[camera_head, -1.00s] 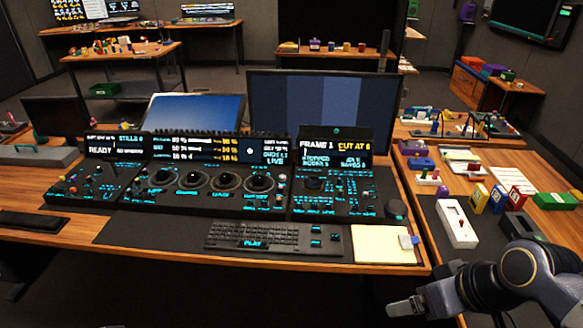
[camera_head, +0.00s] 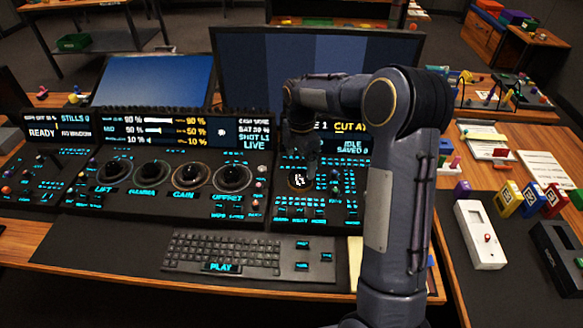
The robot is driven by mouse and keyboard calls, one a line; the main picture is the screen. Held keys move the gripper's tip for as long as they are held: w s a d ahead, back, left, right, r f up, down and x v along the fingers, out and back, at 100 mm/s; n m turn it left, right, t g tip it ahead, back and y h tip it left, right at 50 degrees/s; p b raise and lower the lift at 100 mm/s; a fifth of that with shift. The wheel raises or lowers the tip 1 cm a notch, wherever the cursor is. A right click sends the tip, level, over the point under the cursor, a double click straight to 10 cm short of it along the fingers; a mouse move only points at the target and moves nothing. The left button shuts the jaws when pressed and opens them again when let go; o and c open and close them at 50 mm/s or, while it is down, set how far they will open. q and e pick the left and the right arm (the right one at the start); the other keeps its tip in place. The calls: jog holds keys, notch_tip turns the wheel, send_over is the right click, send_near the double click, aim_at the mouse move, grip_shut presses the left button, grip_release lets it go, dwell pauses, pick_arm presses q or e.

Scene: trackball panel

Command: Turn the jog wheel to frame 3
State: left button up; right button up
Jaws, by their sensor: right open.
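The jog wheel (camera_head: 300,182) is a small dark round dial on the black panel at the right end of the console, with a bright mark on top. My right gripper (camera_head: 302,165) points down just above it, open. I cannot tell whether its fingers touch the wheel. The panel's display (camera_head: 351,143) is partly covered by my right arm. The end of the frame label shows a 1, beside part of yellow "CUT AT" text and "IDLE". My left gripper is not in view.
Several larger trackballs with rings, one of them (camera_head: 232,176), line the console to the left. A keyboard (camera_head: 221,252) lies in front. A big monitor (camera_head: 240,70) stands close behind the panel. A white box (camera_head: 479,235) is on the right table.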

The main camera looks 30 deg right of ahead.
aim_at(300, 177)
notch_tip(300, 177, down, 6)
jog(key=shift+f, duration=0.15)
jog(key=shift+s, duration=0.1)
jog(key=c, duration=1)
